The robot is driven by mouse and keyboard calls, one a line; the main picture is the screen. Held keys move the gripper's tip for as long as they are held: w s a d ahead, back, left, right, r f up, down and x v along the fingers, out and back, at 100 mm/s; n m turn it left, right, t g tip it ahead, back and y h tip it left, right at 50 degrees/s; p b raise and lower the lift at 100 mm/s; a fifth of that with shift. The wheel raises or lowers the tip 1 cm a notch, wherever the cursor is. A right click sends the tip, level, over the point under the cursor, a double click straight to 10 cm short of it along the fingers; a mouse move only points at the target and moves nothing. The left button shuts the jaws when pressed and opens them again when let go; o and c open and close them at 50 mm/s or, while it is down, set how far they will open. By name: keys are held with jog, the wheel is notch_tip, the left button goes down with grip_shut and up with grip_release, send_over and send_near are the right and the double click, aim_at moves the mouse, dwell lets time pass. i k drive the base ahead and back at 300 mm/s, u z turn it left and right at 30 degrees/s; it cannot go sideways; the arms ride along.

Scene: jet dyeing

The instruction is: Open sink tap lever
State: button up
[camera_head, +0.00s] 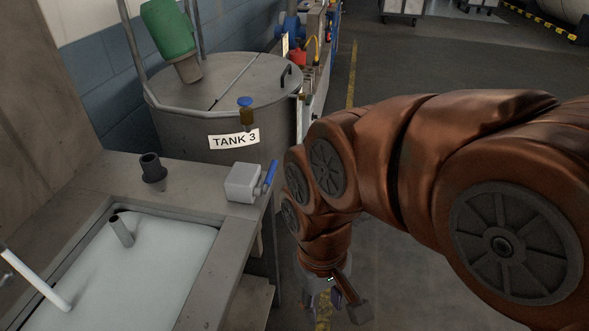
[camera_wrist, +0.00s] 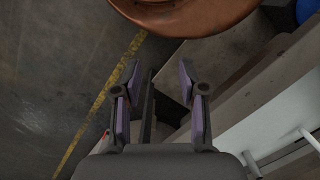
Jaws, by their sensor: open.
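The sink (camera_head: 225,262) is at the lower left of the head view, filled with pale liquid; it also shows at the right of the wrist view (camera_wrist: 232,112). A grey box (camera_head: 242,182) with a blue lever (camera_head: 271,174) sits at its back right corner. The lever looks like the tap lever, though I cannot be certain. My gripper (camera_head: 335,305) hangs low to the right of the sink, apart from the lever and partly hidden by my wrist. In the wrist view my gripper (camera_wrist: 160,80) is open, with nothing seen between its purple-padded fingers.
Tank 3 (camera_head: 190,128), with a small blue-handled valve (camera_head: 245,103) and a green motor (camera_head: 167,30), stands behind the sink. A short dark pipe (camera_head: 152,168) rises from the sink's back ledge. A white rod (camera_head: 35,278) leans in the basin.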

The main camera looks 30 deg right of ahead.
aim_at(258, 193)
jog(key=z, duration=0.65)
jog(key=k, duration=0.8)
jog(key=z, duration=0.55)
jog(key=k, duration=0.55)
jog(key=u, duration=0.4)
jog(key=i, duration=0.65)
jog(key=u, duration=0.85)
jog(key=i, duration=0.75)
